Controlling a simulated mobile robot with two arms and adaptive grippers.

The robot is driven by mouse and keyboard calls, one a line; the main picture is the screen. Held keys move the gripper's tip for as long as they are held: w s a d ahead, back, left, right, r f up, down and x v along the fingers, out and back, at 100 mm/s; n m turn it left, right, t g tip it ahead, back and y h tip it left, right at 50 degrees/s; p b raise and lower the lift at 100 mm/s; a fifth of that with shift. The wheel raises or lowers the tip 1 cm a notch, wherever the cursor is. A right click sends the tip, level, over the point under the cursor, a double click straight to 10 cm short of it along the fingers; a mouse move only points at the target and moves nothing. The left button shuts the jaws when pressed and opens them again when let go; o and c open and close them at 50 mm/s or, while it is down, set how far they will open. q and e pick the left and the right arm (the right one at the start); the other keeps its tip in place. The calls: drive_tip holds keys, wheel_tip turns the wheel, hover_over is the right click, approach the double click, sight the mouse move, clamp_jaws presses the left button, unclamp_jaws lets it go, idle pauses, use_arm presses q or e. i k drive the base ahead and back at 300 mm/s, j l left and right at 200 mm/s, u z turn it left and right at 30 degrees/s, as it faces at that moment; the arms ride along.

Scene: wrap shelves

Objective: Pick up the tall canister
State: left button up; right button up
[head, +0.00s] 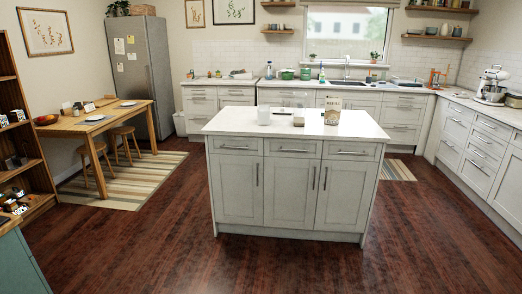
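The kitchen island (225,124) stands in the middle of the head view with a few small items on its white top. One is a white cylindrical container (264,115); I cannot tell whether it is the tall canister. To its right are a small brownish item (299,120) and a taller upright pack with dark lettering (333,110). A faint, clear-looking item near the small one is too unclear to name. Neither of my grippers is in view.
Dark wood floor (180,235) is open around the island. A wooden table (100,118) with stools stands on a striped rug at left, beside a grey fridge (139,70). A wooden shelf (22,140) with small items is at the left edge. Counters line the back and right.

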sight(300, 99)
drive_tip(key=i, duration=0.75)
drive_tip(key=i+z, duration=0.15)
drive_tip(key=i, duration=0.6)
drive_tip(key=i+j, duration=0.2)
drive_tip(key=i, duration=0.55)
